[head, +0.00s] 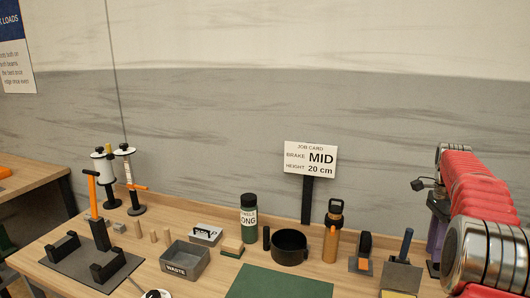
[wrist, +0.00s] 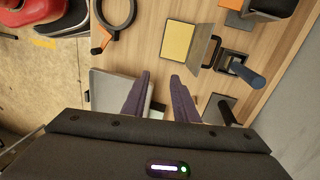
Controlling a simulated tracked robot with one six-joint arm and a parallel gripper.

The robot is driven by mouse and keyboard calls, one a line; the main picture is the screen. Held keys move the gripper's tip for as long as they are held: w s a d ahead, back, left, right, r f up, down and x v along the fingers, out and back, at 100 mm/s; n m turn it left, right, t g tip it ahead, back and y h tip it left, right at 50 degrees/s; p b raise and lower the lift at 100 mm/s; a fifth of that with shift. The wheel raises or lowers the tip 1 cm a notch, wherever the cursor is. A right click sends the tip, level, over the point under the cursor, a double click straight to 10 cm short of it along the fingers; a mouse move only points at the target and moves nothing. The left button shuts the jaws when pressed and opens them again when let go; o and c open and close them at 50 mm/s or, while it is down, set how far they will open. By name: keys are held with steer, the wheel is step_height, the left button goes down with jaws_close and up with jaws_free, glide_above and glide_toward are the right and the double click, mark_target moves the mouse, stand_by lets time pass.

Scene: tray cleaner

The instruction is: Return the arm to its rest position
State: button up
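My arm (head: 480,205), with red ribbed covers and metal joints, stands at the right edge of the head view. It reaches over the right end of the wooden bench. My gripper (wrist: 160,75) shows in the wrist view with its two purple fingers apart. Bare wood shows between the fingertips, and I see nothing gripped. In the head view a dark body and a purple finger (head: 433,236) hang beside the arm, partly hidden by it. A grey flat tray-like thing (wrist: 103,92) lies below and left of the fingers in the wrist view.
A job card sign (head: 310,158) reads MID, 20 cm. On the bench stand a black pot (head: 289,248), an orange bottle (head: 332,236), a dark green bottle (head: 249,218), a grey waste bin (head: 185,262) and a green mat (head: 280,284). A yellow pad (wrist: 176,45) lies near the fingers.

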steer(key=s+a+f+n+t, duration=0.1)
steer(key=s+a+f+n, duration=0.1)
steer(key=a+f+n, duration=0.45)
steer(key=s+a+r+n+t, duration=0.3)
steer(key=s+a+n, duration=0.4)
steer(key=s+a, duration=0.5)
steer(key=s+a+r+n+t, duration=0.3)
steer(key=s+a+r+n, duration=0.2)
steer(key=s+a, duration=0.8)
steer(key=n, duration=0.2)
steer(key=shift+a+r+n+t+h, duration=0.3)
steer(key=shift+n, duration=0.05)
steer(key=shift+d, duration=0.1)
